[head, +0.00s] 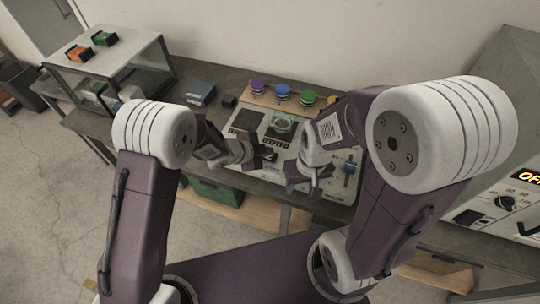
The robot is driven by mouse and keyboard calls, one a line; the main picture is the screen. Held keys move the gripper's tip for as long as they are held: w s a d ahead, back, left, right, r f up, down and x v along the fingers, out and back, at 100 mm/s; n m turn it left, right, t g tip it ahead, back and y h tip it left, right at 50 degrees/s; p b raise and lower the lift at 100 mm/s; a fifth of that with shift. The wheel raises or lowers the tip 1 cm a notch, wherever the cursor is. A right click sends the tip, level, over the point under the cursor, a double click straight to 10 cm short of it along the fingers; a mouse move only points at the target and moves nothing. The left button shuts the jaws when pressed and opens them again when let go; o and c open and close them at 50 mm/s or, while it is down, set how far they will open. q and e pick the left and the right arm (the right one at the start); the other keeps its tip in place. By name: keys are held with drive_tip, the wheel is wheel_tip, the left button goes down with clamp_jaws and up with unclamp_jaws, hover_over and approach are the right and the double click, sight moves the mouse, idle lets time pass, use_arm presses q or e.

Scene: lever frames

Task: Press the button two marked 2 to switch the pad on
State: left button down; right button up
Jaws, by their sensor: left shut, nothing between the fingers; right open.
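My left gripper (267,157) is shut and empty over the panel's front part. My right gripper (303,183) is open near the panel's front edge, with my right arm hiding part of the panel.
A blue box (201,93) and a small dark block (229,101) sit left of the panel. A glass-sided case (110,65) bears orange and green items at the left. A green bin (217,192) is below the bench.

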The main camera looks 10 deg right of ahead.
use_arm(q)
drive_tip(key=shift+f, duration=0.25)
idle(0.3)
drive_tip(key=shift+r+p, duration=0.45)
drive_tip(key=shift+r, duration=0.25)
drive_tip(key=shift+r, duration=0.1)
wheel_tip(320, 180, up, 6)
drive_tip(key=p, duration=0.5)
drive_tip(key=shift+p, duration=0.4)
